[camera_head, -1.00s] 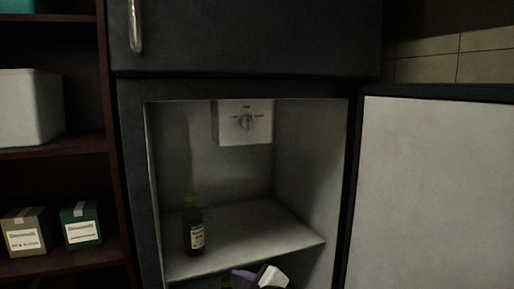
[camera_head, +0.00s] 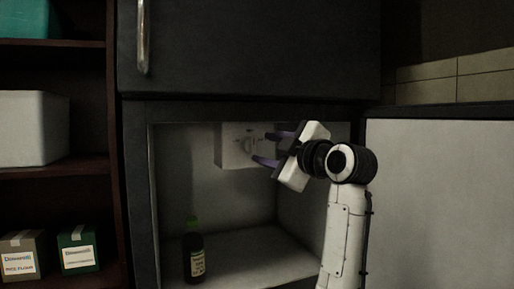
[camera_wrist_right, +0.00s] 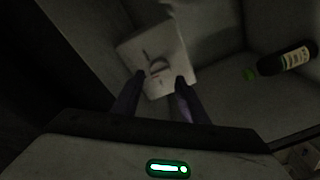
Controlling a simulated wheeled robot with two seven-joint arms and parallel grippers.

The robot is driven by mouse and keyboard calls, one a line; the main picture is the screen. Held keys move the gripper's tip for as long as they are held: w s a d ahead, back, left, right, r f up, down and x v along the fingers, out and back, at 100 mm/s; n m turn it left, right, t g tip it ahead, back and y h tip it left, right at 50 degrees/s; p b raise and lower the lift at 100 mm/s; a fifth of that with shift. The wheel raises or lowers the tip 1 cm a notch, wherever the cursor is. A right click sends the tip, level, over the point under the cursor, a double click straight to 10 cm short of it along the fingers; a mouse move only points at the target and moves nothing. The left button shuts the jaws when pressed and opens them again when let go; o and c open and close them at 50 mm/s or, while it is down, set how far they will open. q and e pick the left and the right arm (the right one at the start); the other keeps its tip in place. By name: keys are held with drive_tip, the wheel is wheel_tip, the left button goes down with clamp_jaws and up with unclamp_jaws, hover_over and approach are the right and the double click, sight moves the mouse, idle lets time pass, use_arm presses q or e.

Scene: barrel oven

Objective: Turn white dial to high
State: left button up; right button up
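The white dial (camera_head: 247,146) sits on a white control box (camera_head: 228,148) on the back wall inside the open fridge. It also shows in the right wrist view (camera_wrist_right: 158,66), on the face of the box. The dial's lettering is too small and dim to read now. My right gripper (camera_head: 266,149) is raised inside the fridge, just right of the dial, with its two purple fingers spread and pointing at it. In the wrist view the fingertips are apart with nothing between them, close to the box face. My left gripper is not in view.
A dark bottle with a green cap (camera_head: 194,257) stands on the fridge shelf (camera_head: 250,245), below the box. The fridge door (camera_head: 440,200) is open on the right. A wooden rack with boxes (camera_head: 79,250) stands at the left.

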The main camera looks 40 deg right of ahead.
sight(255, 146)
drive_tip(key=w, duration=0.5)
drive_tip(key=shift+w+d, duration=0.15)
drive_tip(key=shift+d, duration=0.1)
drive_tip(key=c, duration=0.7)
drive_tip(key=shift+c, duration=0.2)
